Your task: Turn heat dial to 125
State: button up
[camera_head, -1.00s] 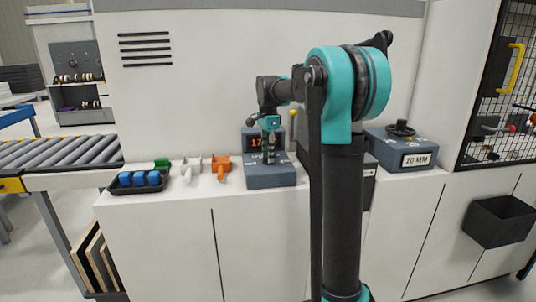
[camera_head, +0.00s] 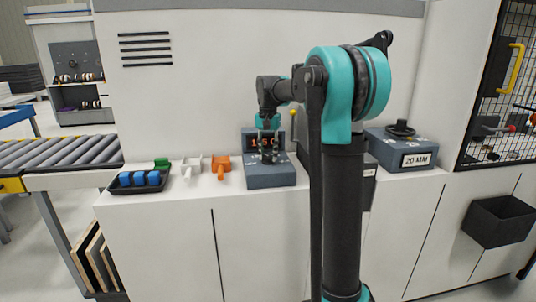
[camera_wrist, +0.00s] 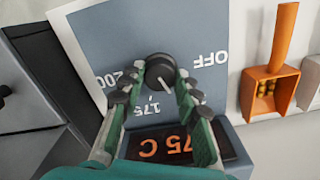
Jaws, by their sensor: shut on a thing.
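The heat dial is a round dark knob (camera_wrist: 160,72) on the blue-grey face of a control box (camera_head: 270,180). My gripper (camera_wrist: 162,78) is shut on the knob, one finger on each side. In the head view my gripper (camera_head: 268,142) comes down over the box in front of the display, whose digits are partly covered.
A box marked 20 MM (camera_head: 403,162) with a dark knob stands to the right. The white machine wall rises behind.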

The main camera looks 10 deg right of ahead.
aim_at(268, 156)
jog(key=shift+n, duration=0.8)
jog(key=o, duration=1.2)
jog(key=shift+c, duration=0.2)
jog(key=shift+r, duration=0.1)
notch_tip(268, 156, up, 12)
jog(key=shift+s, duration=0.1)
